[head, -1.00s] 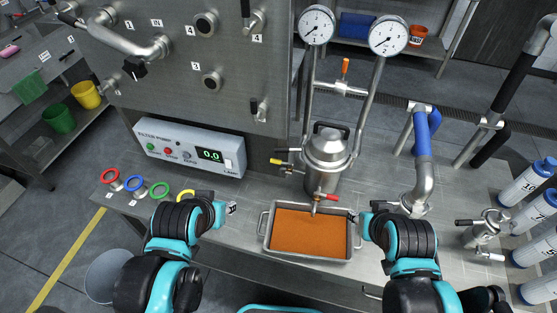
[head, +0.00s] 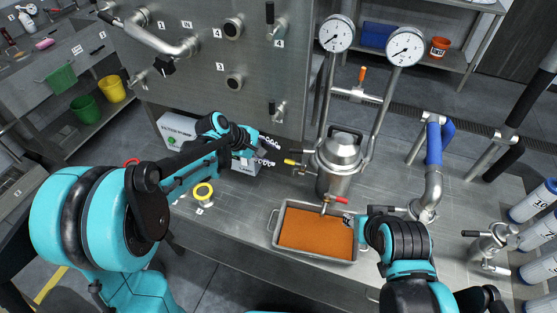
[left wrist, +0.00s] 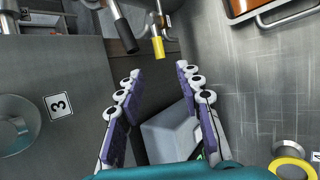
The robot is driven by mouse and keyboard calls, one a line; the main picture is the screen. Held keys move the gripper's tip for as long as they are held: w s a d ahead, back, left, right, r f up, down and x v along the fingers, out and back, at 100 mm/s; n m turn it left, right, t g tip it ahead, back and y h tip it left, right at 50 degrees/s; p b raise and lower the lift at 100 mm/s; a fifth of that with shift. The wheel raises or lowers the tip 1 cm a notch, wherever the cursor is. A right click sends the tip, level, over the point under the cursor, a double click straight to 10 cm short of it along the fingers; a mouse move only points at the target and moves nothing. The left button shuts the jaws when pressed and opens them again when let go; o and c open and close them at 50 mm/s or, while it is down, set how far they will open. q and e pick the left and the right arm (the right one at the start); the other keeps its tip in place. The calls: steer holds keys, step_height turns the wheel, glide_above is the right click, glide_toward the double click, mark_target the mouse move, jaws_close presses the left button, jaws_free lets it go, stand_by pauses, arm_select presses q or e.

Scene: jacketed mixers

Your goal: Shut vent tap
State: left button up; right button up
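The steel filter vessel (head: 340,160) stands on the bench with several small taps; no label shows which one is the vent tap. On its left side are a yellow-ended lever (head: 291,162) and a black-ended lever (left wrist: 122,36). The yellow lever also shows in the left wrist view (left wrist: 157,45). My left gripper (head: 272,157) is just left of these levers, with its fingers apart and nothing between them; in the left wrist view (left wrist: 158,68) the levers lie beyond the fingertips. A red lever (head: 334,199) is low at the front. My right gripper (head: 349,220) is at the tray's right edge, its fingers mostly hidden.
A steel tray (head: 276,233) of orange material sits below the vessel. An orange-handled valve (head: 362,74) joins the pipes of two gauges (head: 337,33). The pump box (head: 175,128) is partly behind my left arm. A blue-sleeved pipe (head: 434,143) stands at right.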

mark_target(286, 161)
arm_select(q)
steer(key=b+x, duration=0.2)
steer(key=x, duration=0.6)
steer(key=shift+c, duration=0.4)
jaws_close()
